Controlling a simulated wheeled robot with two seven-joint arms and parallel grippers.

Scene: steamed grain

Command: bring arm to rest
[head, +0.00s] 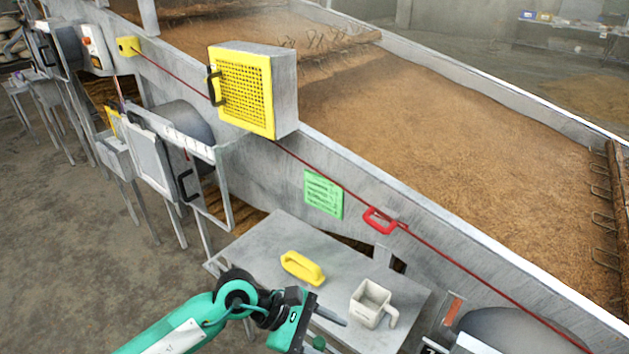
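My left arm, teal and black, comes in from the bottom left. Its gripper (328,318) is over the near edge of a small grey metal table (245,247). A grey finger points right, toward a pale square mug-like scoop (371,303) with a handle, and appears apart from it. I cannot tell the gap between the fingers, and I see nothing held. A yellow handled tool (302,268) lies on the table beyond the gripper. My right gripper is not in view.
A long metal trough wall (420,243) holds brown grain (430,120). On the wall are a yellow grille box (243,92), a green sheet (323,194) and a red handle (380,220) by a red cord. Open floor (60,240) lies at left.

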